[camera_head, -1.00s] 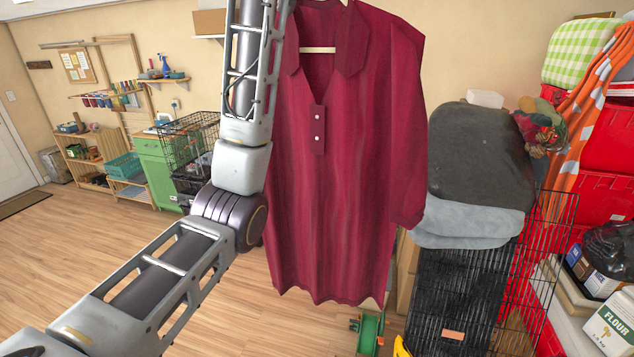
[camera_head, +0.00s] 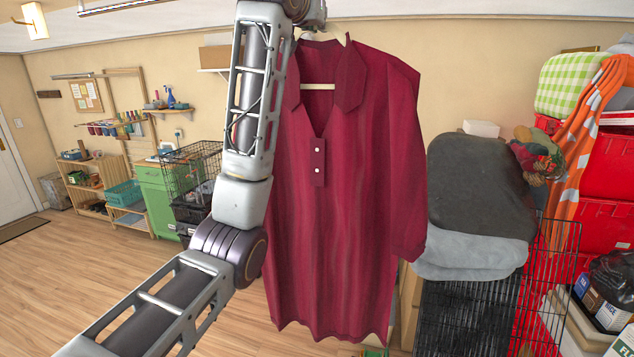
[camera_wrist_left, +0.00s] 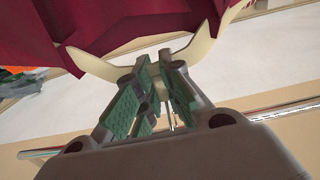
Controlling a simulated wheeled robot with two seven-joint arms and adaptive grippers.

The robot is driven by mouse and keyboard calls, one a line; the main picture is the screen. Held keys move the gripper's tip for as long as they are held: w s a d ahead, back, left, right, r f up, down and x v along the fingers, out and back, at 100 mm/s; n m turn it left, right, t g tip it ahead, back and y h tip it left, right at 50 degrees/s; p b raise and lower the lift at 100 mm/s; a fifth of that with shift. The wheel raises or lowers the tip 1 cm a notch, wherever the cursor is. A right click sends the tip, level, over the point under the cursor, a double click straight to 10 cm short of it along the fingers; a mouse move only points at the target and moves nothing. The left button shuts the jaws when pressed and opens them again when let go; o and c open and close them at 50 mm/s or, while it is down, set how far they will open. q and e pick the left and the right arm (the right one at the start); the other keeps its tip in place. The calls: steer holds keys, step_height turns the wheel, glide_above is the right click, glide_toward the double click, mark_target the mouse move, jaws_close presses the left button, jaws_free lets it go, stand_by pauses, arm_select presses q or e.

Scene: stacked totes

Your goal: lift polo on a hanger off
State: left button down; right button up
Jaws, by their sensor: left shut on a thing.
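A dark red polo (camera_head: 345,200) with an open collar and two white buttons hangs upright in the middle of the head view. Its cream hanger (camera_head: 318,87) shows inside the neck, and the hanger's top shows just above the collar. In the left wrist view my left gripper (camera_wrist_left: 157,78) is shut on the middle of the hanger (camera_wrist_left: 203,47), with the red polo (camera_wrist_left: 110,22) beyond it. In the head view my left arm passes in front of the polo's left edge, and its fingers are hidden or out of frame. My right gripper is not in view.
A folded dark and grey cloth pile (camera_head: 475,200) sits on a black wire crate (camera_head: 465,315) close right of the polo. Red totes (camera_head: 603,230) and an orange-striped cloth (camera_head: 590,110) stand farther right. Open wooden floor (camera_head: 120,275) lies left. A metal rail (camera_wrist_left: 265,112) shows in the wrist view.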

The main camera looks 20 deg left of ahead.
arm_select(q)
steer(key=shift+r, duration=0.2)
steer(key=shift+s+r+b, duration=0.1)
steer(key=shift+r+b, duration=0.45)
steer(key=shift+r, duration=1.1)
steer(key=shift+s+f+b, duration=0.15)
steer(key=shift+s+b, duration=0.35)
steer(key=shift+s, duration=0.65)
steer(key=s+b, duration=0.5)
steer(key=s, duration=1)
steer(key=shift+s, duration=0.3)
